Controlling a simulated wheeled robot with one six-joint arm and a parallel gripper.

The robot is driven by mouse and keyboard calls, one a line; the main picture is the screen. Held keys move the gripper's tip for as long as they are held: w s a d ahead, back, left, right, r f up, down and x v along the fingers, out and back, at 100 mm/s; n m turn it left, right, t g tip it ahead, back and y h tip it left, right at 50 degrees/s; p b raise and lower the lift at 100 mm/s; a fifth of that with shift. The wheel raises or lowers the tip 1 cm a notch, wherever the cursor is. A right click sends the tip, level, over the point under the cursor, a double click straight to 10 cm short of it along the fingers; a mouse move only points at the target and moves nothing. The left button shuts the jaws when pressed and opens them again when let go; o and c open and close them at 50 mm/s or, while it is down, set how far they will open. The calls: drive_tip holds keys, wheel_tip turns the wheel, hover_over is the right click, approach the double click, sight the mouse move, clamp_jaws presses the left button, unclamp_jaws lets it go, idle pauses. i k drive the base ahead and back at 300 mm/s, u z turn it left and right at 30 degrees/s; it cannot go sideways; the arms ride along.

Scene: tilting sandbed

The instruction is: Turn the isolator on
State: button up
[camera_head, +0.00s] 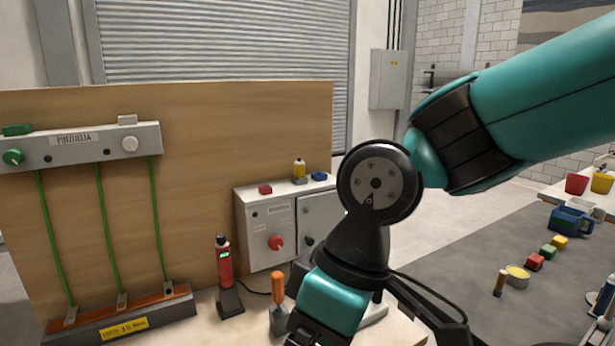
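A grey box (264,213) with a red rotary knob (275,242) on its front stands against the wooden board; this looks like the isolator. Small labels sit above the knob, too small to read. The knob's on or off position cannot be made out. A second grey box (318,215) with a dark knob adjoins it on the right, partly hidden by my arm. My arm comes in from the upper right and bends down in front of the bench, right of the red knob. My gripper's fingers are not visible; the arm runs out of the bottom edge.
A red handheld device (224,262) stands in a dark holder, and an orange-handled tool (278,290) stands beside my arm. A grey panel (80,147) with green and white knobs and green rods is at left. Coloured blocks (548,251) and tubs lie on the right-hand table.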

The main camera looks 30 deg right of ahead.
sight(275, 242)
drive_tip(key=u, duration=0.45)
drive_tip(key=i, duration=0.45)
drive_tip(key=z, duration=0.95)
drive_tip(key=i, duration=0.5)
drive_tip(key=z, duration=0.1)
